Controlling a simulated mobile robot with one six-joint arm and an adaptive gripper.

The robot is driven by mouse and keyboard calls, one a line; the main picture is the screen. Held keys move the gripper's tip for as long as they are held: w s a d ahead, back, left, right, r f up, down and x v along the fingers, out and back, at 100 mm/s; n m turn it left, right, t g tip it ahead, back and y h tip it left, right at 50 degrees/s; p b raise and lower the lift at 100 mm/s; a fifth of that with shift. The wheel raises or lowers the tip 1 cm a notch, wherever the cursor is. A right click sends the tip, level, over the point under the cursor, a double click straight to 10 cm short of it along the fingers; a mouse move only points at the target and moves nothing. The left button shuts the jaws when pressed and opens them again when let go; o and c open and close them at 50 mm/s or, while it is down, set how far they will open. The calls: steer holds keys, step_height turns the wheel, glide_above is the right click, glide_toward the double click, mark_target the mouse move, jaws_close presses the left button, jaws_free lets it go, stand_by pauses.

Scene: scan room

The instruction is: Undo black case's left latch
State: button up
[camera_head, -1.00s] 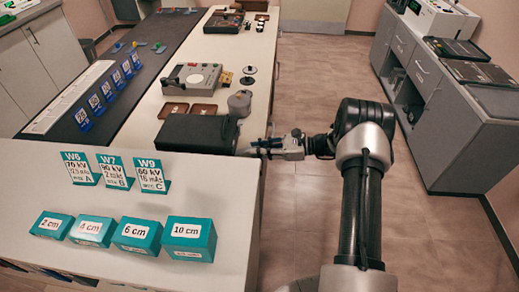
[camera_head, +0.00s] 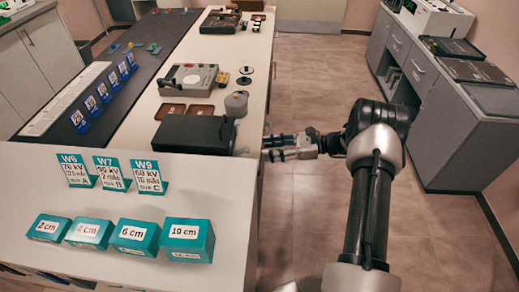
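The black case (camera_head: 193,132) lies closed on the white counter, near the counter's right edge. Its latches are too small or hidden to make out, so I cannot tell whether the left one is fastened. My gripper (camera_head: 267,147) is just right of the case, past the counter edge, pointing left toward the case's right end. Its fingers look spread apart with nothing between them. A gap shows between the fingertips and the case.
A grey cylinder (camera_head: 236,104) stands just behind the case. Small brown trays (camera_head: 170,111) and a grey device (camera_head: 188,80) are farther back. Teal sign cards (camera_head: 112,173) and teal boxes (camera_head: 138,236) stand in front. Open floor (camera_head: 310,90) lies to the right.

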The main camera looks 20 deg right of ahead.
steer(key=v, duration=0.7)
steer(key=s+a+r+n+g+h, duration=0.3)
steer(key=s+a+r+n, duration=0.2)
steer(key=a+r, duration=0.25)
steer(key=s+a+r+n+g+h, duration=0.2)
steer(key=s+a+r+n+h, duration=0.1)
steer(key=s+a+r+n, duration=0.4)
steer(key=s+r+n+t+h, duration=0.2)
steer(key=s+r+n+h, duration=0.1)
steer(key=s, duration=0.6)
steer(key=s+a+r+n+t+h, duration=0.1)
steer(key=s+n+h, duration=0.4)
steer(key=s, duration=0.5)
step_height(320, 180, up, 2)
steer(key=shift+s+r+n+t, duration=0.15)
steer(key=shift+n+t, duration=0.35)
steer(key=shift+n, duration=0.7)
steer(key=shift+a, duration=0.1)
